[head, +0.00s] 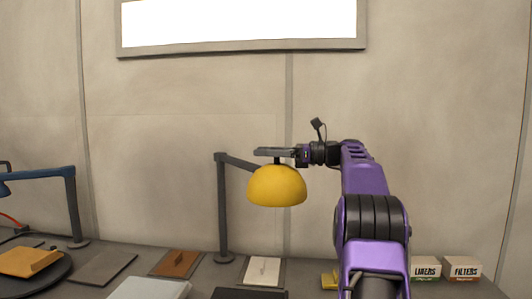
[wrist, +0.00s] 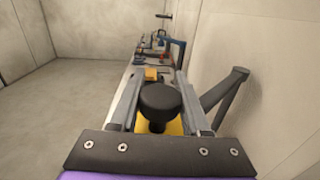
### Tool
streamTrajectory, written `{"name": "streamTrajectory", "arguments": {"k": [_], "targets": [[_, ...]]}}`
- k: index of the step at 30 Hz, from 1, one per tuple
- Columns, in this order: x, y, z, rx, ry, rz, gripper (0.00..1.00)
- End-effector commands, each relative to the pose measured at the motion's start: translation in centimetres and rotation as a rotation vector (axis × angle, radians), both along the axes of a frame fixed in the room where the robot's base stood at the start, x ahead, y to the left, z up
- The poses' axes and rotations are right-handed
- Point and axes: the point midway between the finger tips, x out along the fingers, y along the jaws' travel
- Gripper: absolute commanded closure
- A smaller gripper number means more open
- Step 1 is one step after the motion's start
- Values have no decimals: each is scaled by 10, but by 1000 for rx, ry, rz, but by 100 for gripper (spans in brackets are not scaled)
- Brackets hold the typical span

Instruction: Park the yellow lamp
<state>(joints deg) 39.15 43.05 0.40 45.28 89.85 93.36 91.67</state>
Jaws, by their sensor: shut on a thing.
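The yellow lamp has a dome shade (head: 277,186) hanging from a dark grey post and arm (head: 222,205) at the back of the bench. Its shade opens downward and hangs well above the bench top. My gripper (head: 272,151) reaches in from the right, level over the top of the shade. In the wrist view its two fingers lie on either side of a round black knob (wrist: 160,98), closed on it. A little of the yellow shade (wrist: 174,127) shows under the knob, and the lamp arm (wrist: 218,98) runs off to the right.
Below stand a brown plate (head: 176,263), a pale plate (head: 262,271), a dark mat (head: 103,268) and a grey box (head: 150,289). A blue lamp (head: 72,200) and an orange block (head: 30,261) are at left. Cartons marked LINERS (head: 426,268) and FILTERS (head: 464,268) stand right.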

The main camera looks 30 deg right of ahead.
Motion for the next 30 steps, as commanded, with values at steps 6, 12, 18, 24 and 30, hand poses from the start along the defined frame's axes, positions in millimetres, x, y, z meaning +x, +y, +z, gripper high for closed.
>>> {"name": "streamTrajectory", "arguments": {"k": [6, 12, 18, 24, 30], "targets": [[0, 0, 2, 0, -4, -1, 52], [0, 0, 1, 0, -2, 0, 24], [0, 0, 1, 0, -1, 0, 24], [-7, -11, 0, 1, -1, -2, 24], [-31, -45, 0, 0, -2, -5, 24]]}}
